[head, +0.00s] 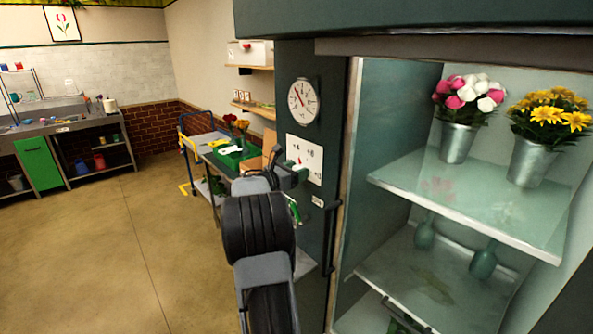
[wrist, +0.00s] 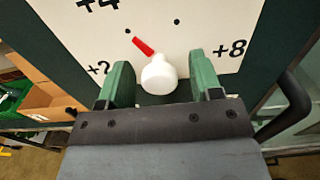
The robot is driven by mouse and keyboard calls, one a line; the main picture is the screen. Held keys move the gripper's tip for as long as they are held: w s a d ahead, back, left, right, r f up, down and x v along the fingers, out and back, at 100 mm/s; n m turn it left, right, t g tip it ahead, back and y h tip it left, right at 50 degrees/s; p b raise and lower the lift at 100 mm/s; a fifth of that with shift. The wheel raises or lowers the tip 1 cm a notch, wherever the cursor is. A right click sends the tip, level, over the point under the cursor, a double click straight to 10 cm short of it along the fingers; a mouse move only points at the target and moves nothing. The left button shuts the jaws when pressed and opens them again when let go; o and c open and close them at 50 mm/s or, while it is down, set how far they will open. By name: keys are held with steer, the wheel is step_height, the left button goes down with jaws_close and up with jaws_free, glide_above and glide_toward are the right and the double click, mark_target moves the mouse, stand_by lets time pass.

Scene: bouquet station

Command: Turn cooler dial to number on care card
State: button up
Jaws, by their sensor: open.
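The cooler dial is a white round knob (wrist: 158,77) with a red pointer (wrist: 143,47), on a white number plate (wrist: 205,40); the plate also shows in the head view (head: 305,159). The pointer aims up-left at the dot beside +4. The labels +2 and +8 also show in the wrist view. My gripper (wrist: 162,78) is open, with one green finger on each side of the knob and visible gaps. In the head view, my gripper (head: 289,172) is at the plate's lower left. I cannot make out a readable care card.
A round gauge (head: 303,101) hangs above the plate. The cooler's vertical handle (head: 330,235) is to the right, near shelves with flower buckets (head: 458,140). A cart with a green tray (head: 236,158) and a cardboard box (wrist: 45,100) stands left. Open floor (head: 100,240) lies further left.

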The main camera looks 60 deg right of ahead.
steer(key=c, duration=0.9)
steer(key=shift+f, duration=0.1)
steer(key=shift+b, duration=0.35)
